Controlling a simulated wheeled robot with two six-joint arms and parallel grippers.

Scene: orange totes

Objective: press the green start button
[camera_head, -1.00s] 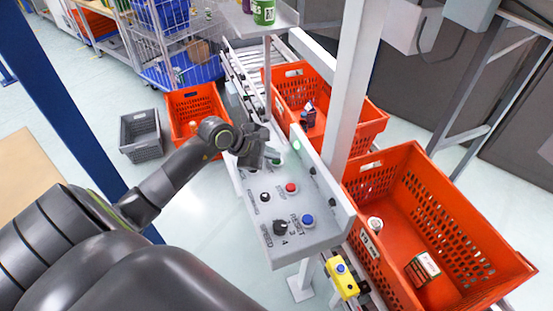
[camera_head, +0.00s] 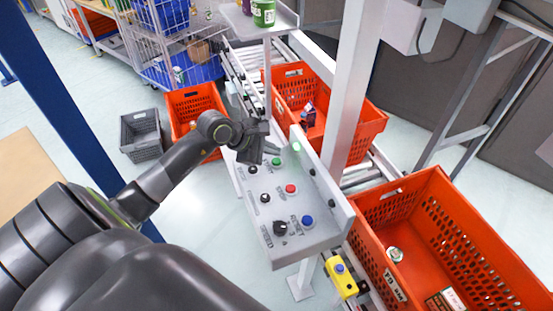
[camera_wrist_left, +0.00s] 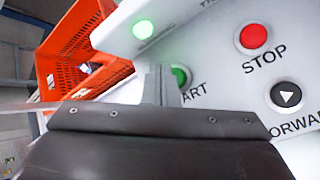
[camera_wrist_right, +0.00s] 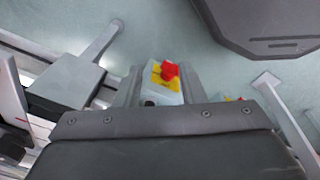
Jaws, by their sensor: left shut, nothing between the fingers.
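The green start button (camera_head: 276,162) is on the grey control panel (camera_head: 290,232), next to the red stop button (camera_head: 291,188). My left gripper (camera_head: 263,157) is shut and empty, just left of the green button in the head view. In the left wrist view the shut fingers (camera_wrist_left: 161,72) partly cover the green button (camera_wrist_left: 180,76); I cannot tell whether they touch it. A green lamp (camera_wrist_left: 143,29) glows on the panel's raised back. My right gripper (camera_wrist_right: 161,85) shows only in its wrist view, with its fingers apart.
A blue reset button (camera_head: 307,221) and black knobs are also on the panel. A yellow box (camera_head: 342,277) hangs below it. Orange totes (camera_head: 385,213) stand on the conveyor behind. A white post (camera_head: 352,90) rises behind the panel. A grey crate (camera_head: 141,137) is on the floor.

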